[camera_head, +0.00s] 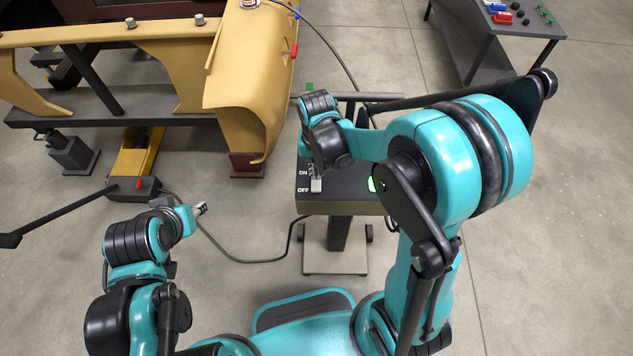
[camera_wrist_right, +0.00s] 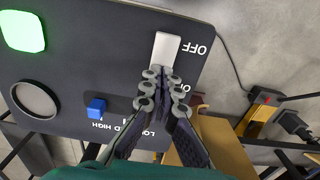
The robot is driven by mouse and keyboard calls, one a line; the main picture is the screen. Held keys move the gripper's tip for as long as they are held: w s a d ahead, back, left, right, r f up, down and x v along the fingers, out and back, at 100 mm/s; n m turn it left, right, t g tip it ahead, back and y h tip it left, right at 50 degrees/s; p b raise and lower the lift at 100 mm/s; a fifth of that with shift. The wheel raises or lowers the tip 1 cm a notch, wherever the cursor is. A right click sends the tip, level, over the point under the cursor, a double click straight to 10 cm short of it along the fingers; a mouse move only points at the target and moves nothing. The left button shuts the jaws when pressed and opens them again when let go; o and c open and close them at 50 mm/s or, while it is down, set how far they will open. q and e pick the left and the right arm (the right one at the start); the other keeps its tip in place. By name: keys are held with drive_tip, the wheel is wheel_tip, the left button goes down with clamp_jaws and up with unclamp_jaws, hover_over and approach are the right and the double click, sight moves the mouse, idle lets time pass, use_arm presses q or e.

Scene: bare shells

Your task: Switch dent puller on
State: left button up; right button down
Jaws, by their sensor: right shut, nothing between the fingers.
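The dent puller's dark control box (camera_head: 345,203) stands on a pedestal in the middle of the head view. Its white switch (camera_head: 316,186) shows beside the OFF label; the ON label sits farther back. The switch (camera_wrist_right: 166,50) also shows in the right wrist view, beside OFF. A green lamp (camera_wrist_right: 22,31) on the panel is lit. My right gripper (camera_head: 315,171) is shut and empty, its fingertips (camera_wrist_right: 164,82) at the ON end of the switch, hiding that end. Whether they touch it I cannot tell. My left gripper (camera_head: 201,208) is away from the box, low on the left.
The panel also has a round grey knob (camera_wrist_right: 35,100) and a blue LOW/HIGH switch (camera_wrist_right: 96,107). A yellow car shell (camera_head: 235,85) on a rack stands at the back left. A cart (camera_head: 500,35) with tools is at the back right. A cable runs across the floor.

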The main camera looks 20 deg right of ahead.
drive_tip(key=shift+r+p, duration=2.35)
drive_tip(key=shift+r, duration=0.95)
drive_tip(key=s+d+r+n+t+b, duration=0.3)
drive_tip(key=s+t+b, duration=0.4)
drive_tip(key=s, duration=0.3)
drive_tip(key=shift+s+d+r+b, duration=0.2)
drive_tip(key=shift+d+b, duration=0.3)
drive_tip(key=shift+d, duration=0.35)
